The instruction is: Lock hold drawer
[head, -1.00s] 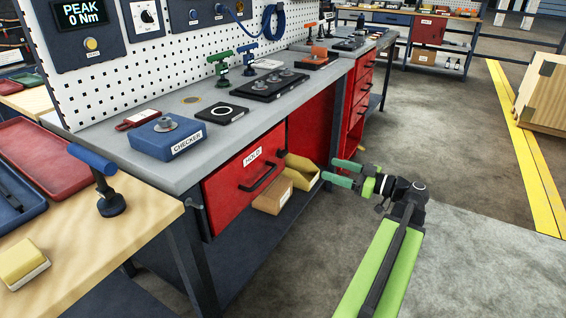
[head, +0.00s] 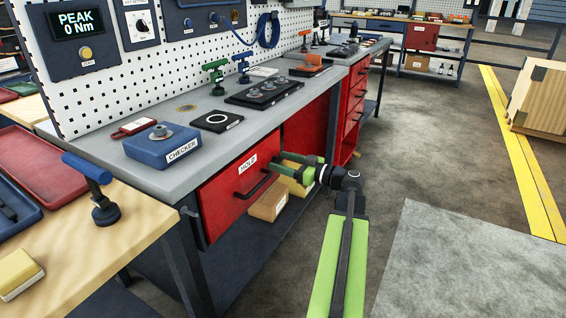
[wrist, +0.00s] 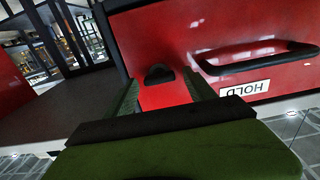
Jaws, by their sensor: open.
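The red hold drawer (head: 222,203) is under the grey bench top, with a white HOLD label and a black bar handle (head: 256,186). Its front looks about flush with the bench. In the wrist view the drawer front (wrist: 150,25) appears upside down. A small black knob, seemingly the lock (wrist: 158,74), sits on it beside the handle. My gripper (head: 283,166) is at the drawer's right end, open. In the wrist view my gripper (wrist: 165,90) has its fingers on either side of the knob, apparently not touching it. In the head view my gripper hides the knob.
The blue CHECKER box (head: 162,142) and a black socket tray (head: 263,93) stand on the bench top. Cardboard boxes (head: 268,202) sit on the shelf below, close under my gripper.

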